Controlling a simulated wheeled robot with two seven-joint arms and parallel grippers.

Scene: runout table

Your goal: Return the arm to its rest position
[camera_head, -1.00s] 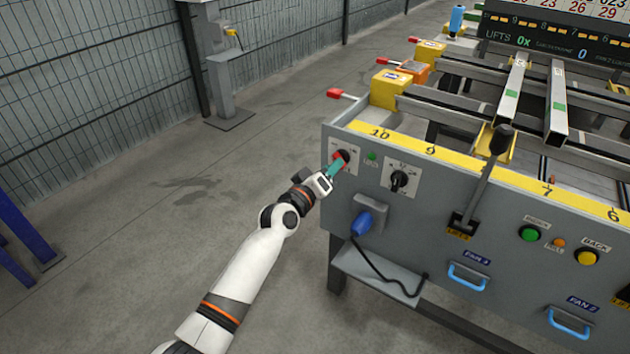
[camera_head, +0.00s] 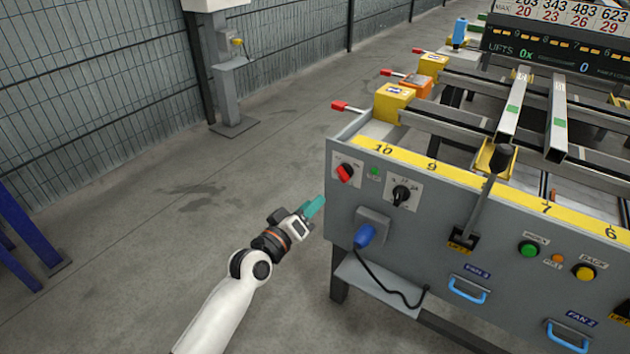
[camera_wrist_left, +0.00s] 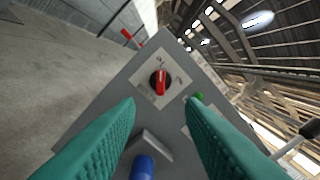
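My left arm reaches in from the bottom of the head view. Its gripper (camera_head: 314,208) has teal fingers and is apart from the grey runout table (camera_head: 480,215), just left of its front panel. In the left wrist view the two teal fingers (camera_wrist_left: 160,135) stand wide apart with nothing between them. Beyond them is the red rotary knob (camera_wrist_left: 160,82) on its white plate; in the head view the knob (camera_head: 345,173) sits at the panel's upper left. My right gripper is in neither view.
A black selector (camera_head: 401,194), a blue plug (camera_head: 364,236) with a black cable, and an upright lever (camera_head: 488,190) stick out of the panel. A grey post (camera_head: 229,100) stands by the mesh fence.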

